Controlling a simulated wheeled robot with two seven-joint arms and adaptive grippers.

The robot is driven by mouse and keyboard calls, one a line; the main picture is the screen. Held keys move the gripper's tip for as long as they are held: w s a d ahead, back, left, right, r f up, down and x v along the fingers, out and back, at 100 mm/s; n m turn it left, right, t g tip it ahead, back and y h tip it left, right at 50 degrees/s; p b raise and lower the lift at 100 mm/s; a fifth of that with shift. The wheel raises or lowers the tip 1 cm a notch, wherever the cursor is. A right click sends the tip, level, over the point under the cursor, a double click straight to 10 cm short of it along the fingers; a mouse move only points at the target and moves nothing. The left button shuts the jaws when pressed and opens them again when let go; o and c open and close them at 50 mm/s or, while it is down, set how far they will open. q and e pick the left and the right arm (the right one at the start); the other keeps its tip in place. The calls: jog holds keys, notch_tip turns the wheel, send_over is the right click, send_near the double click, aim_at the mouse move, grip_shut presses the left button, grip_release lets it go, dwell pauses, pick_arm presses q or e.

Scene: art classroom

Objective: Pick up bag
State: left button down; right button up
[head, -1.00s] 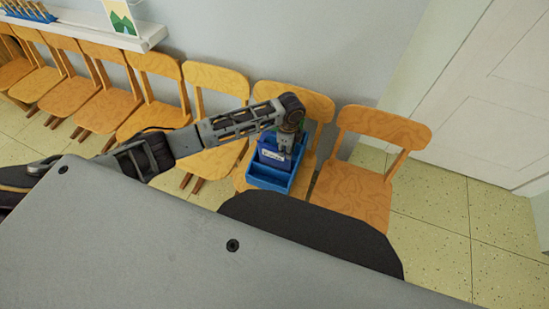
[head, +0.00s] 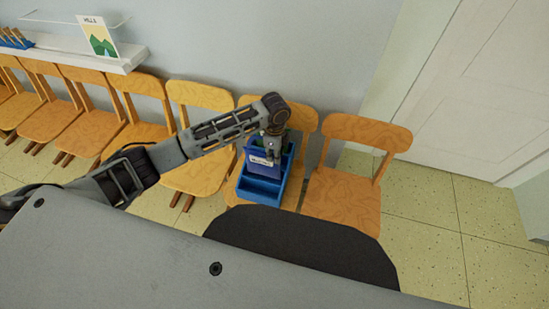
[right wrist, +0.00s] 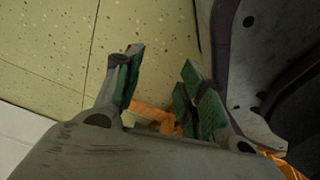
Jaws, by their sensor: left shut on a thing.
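The bag (head: 258,160) appears as a dark blue pouch with a pale label in the head view. It is at the back part of a blue open caddy (head: 261,190) on a wooden chair. My left gripper (head: 272,156) reaches down from above and is shut on the bag's upper part; its fingertips are partly hidden. Whether the bag is clear of the caddy floor cannot be told. My right gripper (right wrist: 161,62) shows in the right wrist view, with its green-padded fingers apart and nothing between them.
A row of wooden chairs lines the wall, with an empty chair (head: 342,200) right of the caddy. A white shelf (head: 90,55) with a picture card (head: 98,40) is at upper left. A pale door (head: 480,90) is at right. Speckled floor (head: 425,220) is free at right.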

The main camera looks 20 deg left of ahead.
pick_arm(q)
jog(key=shift+r+p, duration=0.3)
jog(key=shift+r, duration=2.25)
